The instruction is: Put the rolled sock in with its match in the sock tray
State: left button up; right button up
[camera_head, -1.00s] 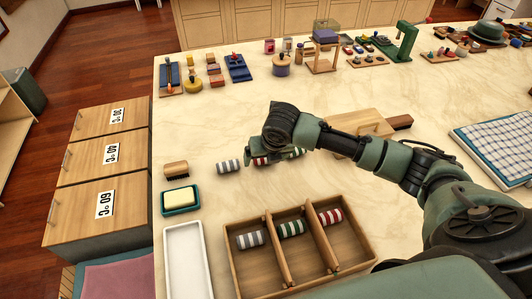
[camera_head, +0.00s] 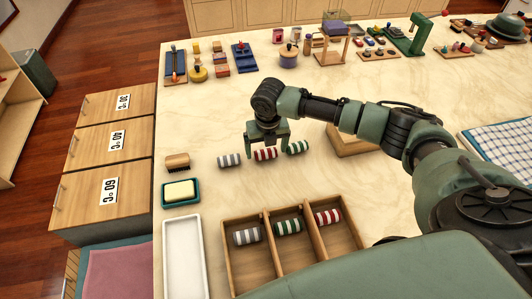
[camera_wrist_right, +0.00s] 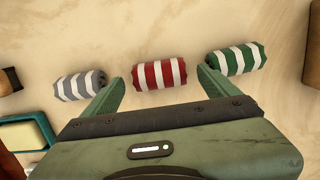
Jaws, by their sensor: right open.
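Three rolled striped socks lie in a row on the table: grey-white (camera_head: 229,160), red-white (camera_head: 265,155) and green-white (camera_head: 299,147). My right gripper (camera_head: 268,148) is open over the red-white sock. In the right wrist view, the red-white sock (camera_wrist_right: 160,74) lies between the open fingers (camera_wrist_right: 161,80), with the grey-white sock (camera_wrist_right: 80,86) to the left and the green-white sock (camera_wrist_right: 237,60) to the right. The wooden sock tray (camera_head: 231,264) has three compartments: a grey-white sock (camera_head: 247,234) left, green-white (camera_head: 287,226) middle, red-white (camera_head: 327,217) right. My left gripper is out of view.
A brush (camera_head: 177,161), a soap dish (camera_head: 181,194) and a long white tray (camera_head: 183,262) stand left of the socks. A wooden board (camera_head: 352,142) is partly hidden behind my right arm. Toys line the far edge. Table between socks and sock tray is clear.

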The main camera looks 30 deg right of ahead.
jog(key=shift+f, duration=0.2)
jog(key=c, duration=1.4)
jog(key=shift+c, duration=0.8)
jog(key=shift+r, duration=0.15)
